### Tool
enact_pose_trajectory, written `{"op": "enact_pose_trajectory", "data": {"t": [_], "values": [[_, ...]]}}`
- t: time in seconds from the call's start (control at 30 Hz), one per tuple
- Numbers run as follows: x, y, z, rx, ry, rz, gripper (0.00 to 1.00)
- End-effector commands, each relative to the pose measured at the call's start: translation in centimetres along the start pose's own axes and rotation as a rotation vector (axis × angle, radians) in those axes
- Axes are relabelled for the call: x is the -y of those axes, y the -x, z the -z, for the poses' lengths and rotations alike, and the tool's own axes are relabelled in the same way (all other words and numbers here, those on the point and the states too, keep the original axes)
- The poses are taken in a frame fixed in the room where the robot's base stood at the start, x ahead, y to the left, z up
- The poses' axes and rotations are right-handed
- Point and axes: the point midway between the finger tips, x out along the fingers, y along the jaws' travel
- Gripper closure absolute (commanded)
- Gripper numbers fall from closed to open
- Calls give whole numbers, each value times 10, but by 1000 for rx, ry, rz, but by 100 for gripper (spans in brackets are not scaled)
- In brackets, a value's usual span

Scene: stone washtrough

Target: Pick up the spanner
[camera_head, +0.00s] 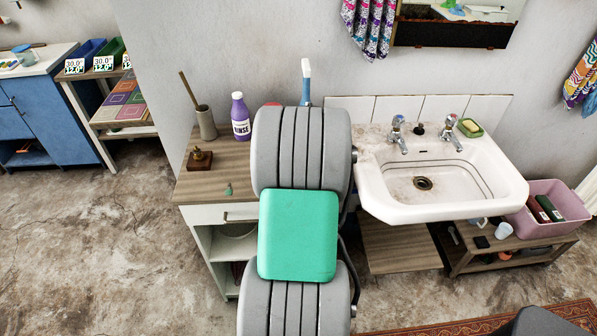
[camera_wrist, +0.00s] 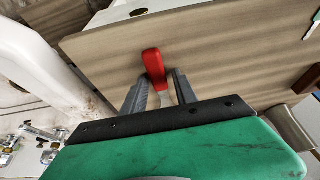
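A tool with a red handle (camera_wrist: 153,63) and a pale shaft lies on the wooden cabinet top (camera_wrist: 225,55) in the wrist view. It looks like the spanner, but its other end is hidden by my gripper, so I cannot be sure. My gripper (camera_wrist: 158,88) is over it, with its two grey fingers apart on either side of the shaft. I see a gap beside the shaft and no clear grip. In the head view my arm hides both the gripper and this tool.
The cabinet top (camera_head: 213,182) also bears a purple bottle (camera_head: 240,117), a brush holder (camera_head: 206,122) and a small brown object (camera_head: 199,160). A blue-and-white brush (camera_head: 306,82) rises behind my arm. The white sink (camera_head: 374,197) stands close on the right, with a pink crate (camera_head: 548,229) beyond.

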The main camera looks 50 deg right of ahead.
Motion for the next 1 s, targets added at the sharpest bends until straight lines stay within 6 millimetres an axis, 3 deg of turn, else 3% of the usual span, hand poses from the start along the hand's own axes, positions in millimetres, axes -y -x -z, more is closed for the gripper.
{"op": "enact_pose_trajectory", "data": {"t": [0.37,1.0], "values": [[-1,-1,0,2,-2,-1,99],[-1,-2,0,4,-2,-2,100]]}}
